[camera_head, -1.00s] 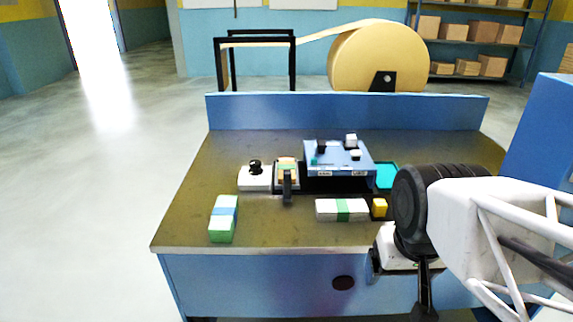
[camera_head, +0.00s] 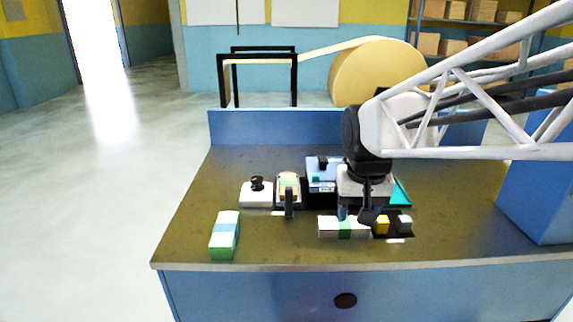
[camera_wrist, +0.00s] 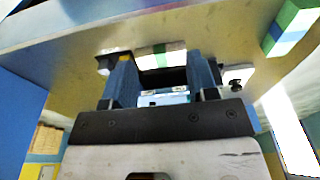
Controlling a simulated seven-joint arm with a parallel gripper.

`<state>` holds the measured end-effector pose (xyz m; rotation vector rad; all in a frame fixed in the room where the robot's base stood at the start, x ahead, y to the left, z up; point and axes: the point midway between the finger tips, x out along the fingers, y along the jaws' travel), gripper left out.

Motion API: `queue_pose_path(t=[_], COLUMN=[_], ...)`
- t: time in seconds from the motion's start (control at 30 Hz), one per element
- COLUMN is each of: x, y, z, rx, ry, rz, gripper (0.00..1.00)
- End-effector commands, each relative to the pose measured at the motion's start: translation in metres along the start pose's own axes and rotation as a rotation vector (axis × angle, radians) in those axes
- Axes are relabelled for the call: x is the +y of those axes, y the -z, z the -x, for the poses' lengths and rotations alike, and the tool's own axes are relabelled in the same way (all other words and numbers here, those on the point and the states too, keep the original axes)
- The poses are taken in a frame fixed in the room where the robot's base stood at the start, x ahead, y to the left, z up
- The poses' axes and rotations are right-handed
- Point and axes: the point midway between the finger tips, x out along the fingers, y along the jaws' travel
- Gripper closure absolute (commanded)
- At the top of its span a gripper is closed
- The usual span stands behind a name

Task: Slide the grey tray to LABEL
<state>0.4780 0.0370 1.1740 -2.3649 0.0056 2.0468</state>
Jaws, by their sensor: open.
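A small dark grey tray (camera_head: 279,203) with an upright black handle (camera_head: 289,202) stands left of centre on the table, carrying a tan and green piece. I take this as the grey tray. Right of it is a blue box (camera_head: 321,172) with small labels on its front, now too small and partly covered to read. My gripper (camera_head: 355,213) points down in front of the blue box, right of the tray and apart from it. In the wrist view my gripper (camera_wrist: 160,65) is open, with nothing held between the fingers. My gripper hides the box's right part.
A white block with a green band (camera_head: 345,229) lies close by my fingers. A black holder with a yellow cube (camera_head: 382,225) and a pale cube is to its right. A white base with a black knob (camera_head: 256,193) and a green-blue block (camera_head: 225,236) are left.

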Motion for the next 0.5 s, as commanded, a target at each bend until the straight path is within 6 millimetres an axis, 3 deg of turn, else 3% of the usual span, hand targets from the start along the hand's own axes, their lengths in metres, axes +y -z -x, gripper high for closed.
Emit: queue_pose_path(t=[0.5], x=[-0.050], y=[0.116], z=[-0.028], rx=[-0.064], ry=[0.002], rz=[0.007], gripper=[0.47])
